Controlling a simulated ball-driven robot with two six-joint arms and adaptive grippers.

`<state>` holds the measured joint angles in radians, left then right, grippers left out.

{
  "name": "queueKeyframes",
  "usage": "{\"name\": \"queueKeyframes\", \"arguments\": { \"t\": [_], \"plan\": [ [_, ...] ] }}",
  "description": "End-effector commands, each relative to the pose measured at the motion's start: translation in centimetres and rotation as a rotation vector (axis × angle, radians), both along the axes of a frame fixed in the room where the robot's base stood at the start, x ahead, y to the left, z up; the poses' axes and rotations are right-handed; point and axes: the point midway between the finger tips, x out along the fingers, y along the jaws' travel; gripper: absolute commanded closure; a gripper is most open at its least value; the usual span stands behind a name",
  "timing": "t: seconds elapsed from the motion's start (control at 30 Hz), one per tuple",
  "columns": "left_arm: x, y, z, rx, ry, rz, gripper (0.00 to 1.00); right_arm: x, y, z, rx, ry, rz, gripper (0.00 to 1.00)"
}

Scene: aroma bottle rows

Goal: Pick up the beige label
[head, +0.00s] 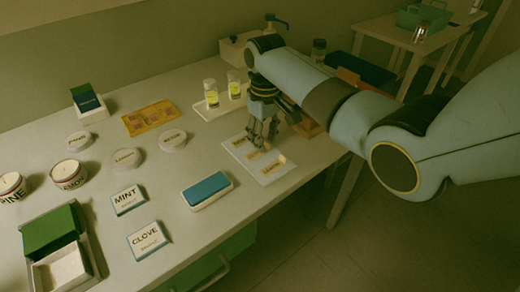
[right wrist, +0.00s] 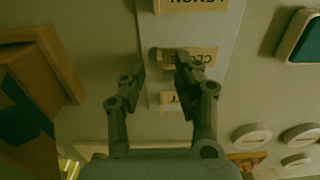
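A white sheet (head: 252,167) lies on the table, bearing beige labels with dark print. My right gripper (head: 262,143) is above the sheet, fingers pointing down. In the right wrist view its fingertips (right wrist: 160,68) are apart with nothing between them held; one fingertip overlaps the CLOVE label. Contact cannot be told. My left gripper is out of view.
A white tray (head: 217,111) with two yellow-labelled bottles stands behind the gripper. A blue-topped block (head: 207,190) lies left of the sheet. MINT (head: 128,200) and CLOVE (head: 148,240) cards, round lids and candle jars stand further left. The table's front edge is close to the sheet.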

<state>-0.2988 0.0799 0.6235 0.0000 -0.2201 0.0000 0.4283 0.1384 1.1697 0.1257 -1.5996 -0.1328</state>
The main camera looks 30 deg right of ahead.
Motion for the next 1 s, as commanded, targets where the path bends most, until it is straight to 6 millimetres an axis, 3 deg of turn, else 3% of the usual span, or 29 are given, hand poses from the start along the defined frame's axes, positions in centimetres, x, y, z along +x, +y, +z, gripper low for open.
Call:
{"name": "queueKeyframes", "arguments": {
  "t": [0.23,0.5,1.0],
  "plan": [
    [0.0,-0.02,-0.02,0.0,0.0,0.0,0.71,0.05,0.0,-0.19,0.0,-0.002,0.0,0.68],
    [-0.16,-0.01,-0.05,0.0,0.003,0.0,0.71,0.05,-0.01,-0.16,0.0,-0.001,0.0,1.0],
    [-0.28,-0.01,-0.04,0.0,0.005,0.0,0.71,0.08,-0.02,0.37,0.0,-0.002,0.0,1.0]
  ]
}}
